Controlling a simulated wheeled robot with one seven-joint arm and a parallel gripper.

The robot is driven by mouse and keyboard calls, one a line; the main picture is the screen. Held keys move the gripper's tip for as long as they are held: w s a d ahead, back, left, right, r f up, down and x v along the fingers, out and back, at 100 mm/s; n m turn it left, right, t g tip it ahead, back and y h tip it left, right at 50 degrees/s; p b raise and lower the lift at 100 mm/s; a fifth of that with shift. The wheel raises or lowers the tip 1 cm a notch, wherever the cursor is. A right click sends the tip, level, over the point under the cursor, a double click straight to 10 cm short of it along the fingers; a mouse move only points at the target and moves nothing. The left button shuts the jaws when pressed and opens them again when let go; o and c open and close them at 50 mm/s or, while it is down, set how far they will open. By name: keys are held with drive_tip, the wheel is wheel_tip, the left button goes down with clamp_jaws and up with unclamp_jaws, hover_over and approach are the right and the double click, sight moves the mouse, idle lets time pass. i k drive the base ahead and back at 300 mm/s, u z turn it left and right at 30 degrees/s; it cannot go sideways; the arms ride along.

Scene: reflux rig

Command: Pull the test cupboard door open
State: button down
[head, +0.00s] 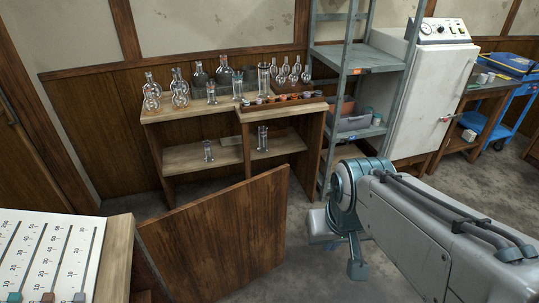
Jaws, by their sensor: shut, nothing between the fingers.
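A brown wooden door panel (220,232) stands upright at the lower middle, angled out into the room. Its left edge meets the wooden cupboard (118,262) at the lower left, and its right edge stands free, so it looks swung open. The cupboard's inside and any handle are hidden from this view. My gripper (357,266) is at the end of the grey and teal arm, to the right of the door's free edge and apart from it. It is shut and empty; its fingertips show only small.
A wooden shelf unit (203,157) with glassware stands behind the door. A grey metal rack (345,54) and a white cabinet (430,90) with a dial stand at the back right. A blue cart (497,128) is at far right. Bare floor (310,275) lies between door and arm.

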sight(204, 250)
drive_tip(key=z, duration=0.9)
drive_tip(key=k, duration=0.1)
drive_tip(key=u, duration=1.5)
drive_tip(key=i, duration=0.7)
drive_tip(key=z, duration=0.45)
drive_tip(key=i, duration=0.5)
drive_tip(key=z, duration=0.35)
